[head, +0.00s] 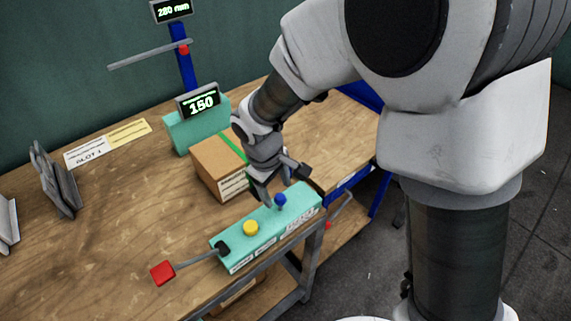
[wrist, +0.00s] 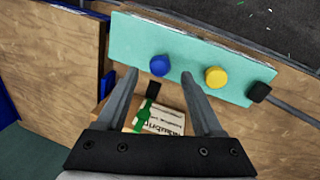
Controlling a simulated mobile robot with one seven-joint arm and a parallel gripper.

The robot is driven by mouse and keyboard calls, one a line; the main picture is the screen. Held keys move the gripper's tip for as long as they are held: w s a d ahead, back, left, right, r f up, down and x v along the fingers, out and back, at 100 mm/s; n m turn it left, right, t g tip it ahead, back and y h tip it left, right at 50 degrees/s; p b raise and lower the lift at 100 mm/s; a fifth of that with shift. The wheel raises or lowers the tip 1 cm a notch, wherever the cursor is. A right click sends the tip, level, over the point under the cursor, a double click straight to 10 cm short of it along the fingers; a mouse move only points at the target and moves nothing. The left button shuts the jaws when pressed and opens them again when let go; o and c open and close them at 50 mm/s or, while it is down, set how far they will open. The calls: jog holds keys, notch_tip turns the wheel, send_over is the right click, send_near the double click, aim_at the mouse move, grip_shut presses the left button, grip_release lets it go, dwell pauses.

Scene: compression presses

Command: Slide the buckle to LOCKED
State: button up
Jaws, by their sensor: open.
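My gripper (wrist: 158,75) is open and empty. In the wrist view its fingertips stand on either side of the blue knob (wrist: 160,65), which is on the teal console (wrist: 130,33); contact cannot be told. In the head view my gripper (head: 284,188) is above the console (head: 263,231), close to the blue knob (head: 280,200). A brown carton (head: 217,163) with a green strap (head: 232,147) sits behind the console. In the wrist view the green strap (wrist: 146,113) shows between my fingers, with a small black piece (wrist: 153,88) near it, possibly the buckle. No LOCKED marking is readable.
The console also has a yellow button (head: 250,228) and a red-ended lever (head: 163,273) at its left end. A teal unit reading 150 (head: 201,105) stands behind the carton. Grey metal pieces (head: 58,182) are at left. The left part of the wooden table (head: 110,230) is mostly clear.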

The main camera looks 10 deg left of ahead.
aim_at(279, 196)
jog(key=shift+w+d+f, duration=0.1)
jog(key=shift+w+f, duration=0.05)
jog(key=shift+f, duration=0.6)
jog(key=shift+w+d+f, duration=0.1)
jog(key=shift+f, duration=0.65)
jog(key=shift+a, duration=0.1)
grip_shut()
jog(key=shift+w, duration=0.1)
